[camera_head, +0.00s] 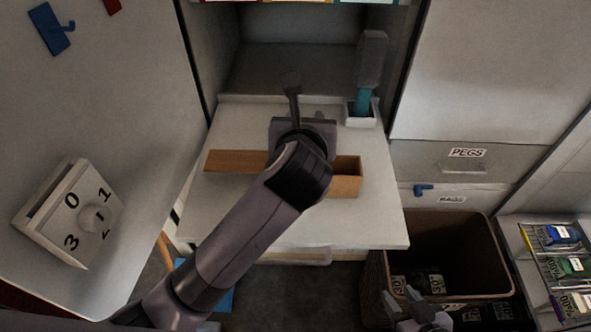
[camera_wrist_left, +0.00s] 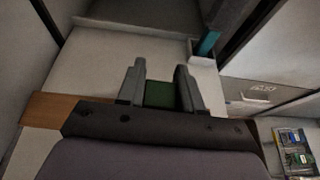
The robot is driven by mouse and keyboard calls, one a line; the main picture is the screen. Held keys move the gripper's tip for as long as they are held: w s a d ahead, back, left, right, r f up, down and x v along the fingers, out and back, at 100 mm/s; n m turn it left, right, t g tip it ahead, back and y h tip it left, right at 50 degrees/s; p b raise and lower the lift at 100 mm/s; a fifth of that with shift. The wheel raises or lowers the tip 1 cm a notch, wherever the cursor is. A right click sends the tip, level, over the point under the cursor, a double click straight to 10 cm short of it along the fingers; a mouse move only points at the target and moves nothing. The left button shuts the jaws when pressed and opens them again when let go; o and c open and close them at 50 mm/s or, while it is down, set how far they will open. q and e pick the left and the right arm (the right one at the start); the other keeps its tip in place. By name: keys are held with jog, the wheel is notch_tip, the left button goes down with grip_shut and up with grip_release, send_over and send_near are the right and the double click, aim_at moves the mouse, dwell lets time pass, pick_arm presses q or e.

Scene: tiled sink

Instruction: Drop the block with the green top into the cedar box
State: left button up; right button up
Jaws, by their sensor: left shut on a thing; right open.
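The block's green top (camera_wrist_left: 159,94) shows between the fingers of my left gripper (camera_wrist_left: 160,82) in the left wrist view. My left gripper (camera_head: 291,90) is shut on the block, over the white shelf board in the head view. There the gripper and wrist hide the block. The wooden cedar box (camera_head: 346,187) stands on the board, its right end showing open beside my wrist. A flat wooden piece (camera_head: 234,161) reaches out to the left; my arm hides the middle. My right gripper (camera_head: 420,314) is open and low at the bottom edge.
A white holder (camera_head: 361,118) with a teal-handled brush (camera_head: 368,70) stands at the board's back right. A dark bin (camera_head: 455,245) is at right, below the drawers. A number dial (camera_head: 80,215) is on the left panel. The front of the board (camera_head: 285,225) is clear.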

pick_arm(q)
jog(key=shift+f, duration=1.25)
jog(key=o, duration=1.1)
jog(key=shift+v, duration=3.55)
